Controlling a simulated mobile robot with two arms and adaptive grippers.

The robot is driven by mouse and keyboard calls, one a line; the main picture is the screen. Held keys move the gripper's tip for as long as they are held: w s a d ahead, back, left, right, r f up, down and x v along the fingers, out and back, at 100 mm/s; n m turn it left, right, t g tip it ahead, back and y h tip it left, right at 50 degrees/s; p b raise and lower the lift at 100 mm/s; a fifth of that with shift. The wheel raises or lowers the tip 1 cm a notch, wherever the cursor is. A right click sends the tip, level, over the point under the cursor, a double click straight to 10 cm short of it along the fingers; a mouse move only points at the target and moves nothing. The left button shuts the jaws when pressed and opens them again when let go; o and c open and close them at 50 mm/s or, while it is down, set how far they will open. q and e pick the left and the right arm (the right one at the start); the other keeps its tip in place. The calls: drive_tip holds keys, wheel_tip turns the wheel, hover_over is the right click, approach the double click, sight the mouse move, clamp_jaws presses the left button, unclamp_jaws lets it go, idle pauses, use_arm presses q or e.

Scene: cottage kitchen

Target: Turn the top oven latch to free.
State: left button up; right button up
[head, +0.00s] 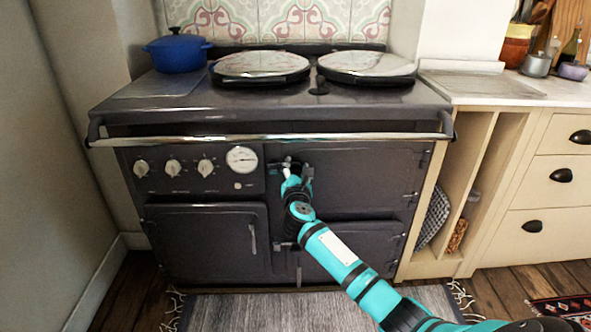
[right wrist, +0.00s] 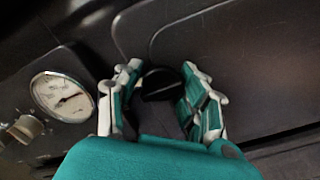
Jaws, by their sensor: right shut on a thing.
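The top oven door (head: 355,185) is the upper right door of the dark range cooker, and it looks closed. Its latch (right wrist: 158,84) is a dark piece at the door's left edge, seen in the right wrist view. My right gripper (head: 292,172) is at that edge and hides most of the latch in the head view. In the right wrist view its two teal and white fingers (right wrist: 160,72) stand on either side of the latch, shut on it. The latch's exact angle is hard to tell. My left gripper is not in view.
A chrome rail (head: 270,139) runs across the cooker front just above the gripper. Control knobs (head: 173,167) and a round gauge (head: 242,158) are to the left. A lower left door (head: 205,245) has a handle. A blue pot (head: 178,53) stands on top. A grey rug (head: 330,308) lies below.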

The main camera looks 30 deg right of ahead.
drive_tip(key=shift+f, duration=0.15)
clamp_jaws()
